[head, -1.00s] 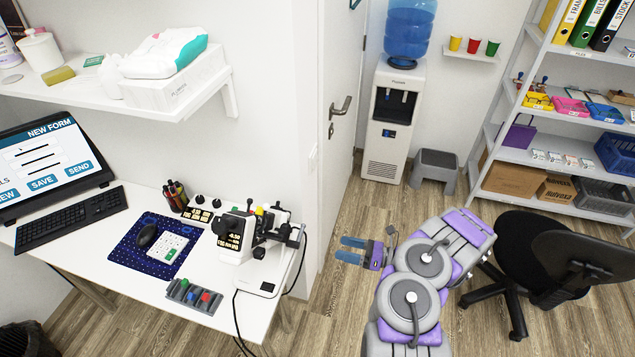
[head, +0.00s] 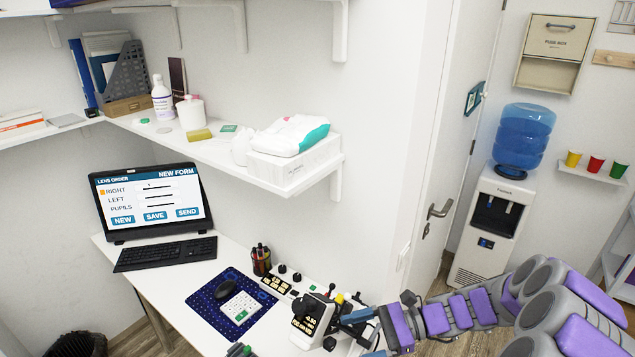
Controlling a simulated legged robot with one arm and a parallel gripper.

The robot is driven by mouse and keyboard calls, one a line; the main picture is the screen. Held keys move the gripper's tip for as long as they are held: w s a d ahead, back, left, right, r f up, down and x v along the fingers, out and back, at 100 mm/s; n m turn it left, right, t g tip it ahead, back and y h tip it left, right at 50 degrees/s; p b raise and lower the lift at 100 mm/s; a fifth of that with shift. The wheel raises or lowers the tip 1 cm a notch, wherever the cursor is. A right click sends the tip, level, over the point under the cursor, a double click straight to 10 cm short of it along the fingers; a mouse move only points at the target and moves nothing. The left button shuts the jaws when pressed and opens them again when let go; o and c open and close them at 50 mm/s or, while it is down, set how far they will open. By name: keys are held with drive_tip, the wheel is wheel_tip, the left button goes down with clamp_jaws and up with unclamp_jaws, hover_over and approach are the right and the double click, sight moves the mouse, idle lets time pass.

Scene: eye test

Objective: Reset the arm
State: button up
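My arm (head: 465,311) reaches in from the right edge of the head view, its grey and purple links extended leftward over the desk's right end. My gripper (head: 363,334) is at its end, low in the picture. Its two blue fingers point left and stand apart, with nothing clearly held between them. The fingers are beside the black and white desk instrument (head: 312,318). I cannot tell whether they touch it.
The white desk (head: 175,285) holds a laptop (head: 151,201), a keyboard (head: 166,253), a blue mat (head: 205,308) and a pen cup (head: 261,261). A loaded wall shelf (head: 225,155) hangs above. A door (head: 440,150) and water cooler (head: 490,225) stand to the right.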

drive_tip(key=s+a+r+n+g+h, duration=0.2)
drive_tip(key=s+r+n+h, duration=0.15)
drive_tip(key=s, duration=0.35)
drive_tip(key=s+a+r+n+g+h, duration=0.1)
drive_tip(key=s+a+r+n+h, duration=0.15)
drive_tip(key=s+n+h, duration=0.35)
drive_tip(key=s+d+r+n+t+h, duration=0.1)
drive_tip(key=s+d+n+h, duration=0.1)
drive_tip(key=s, duration=0.5)
drive_tip(key=s+d+r+n+t+h, duration=0.1)
drive_tip(key=s+d+n+t+h, duration=0.1)
drive_tip(key=s+d, duration=0.5)
drive_tip(key=shift+d+n+h, duration=0.3)
drive_tip(key=shift+n+h, duration=0.45)
drive_tip(key=shift+h, duration=0.2)
drive_tip(key=shift+r, duration=0.1)
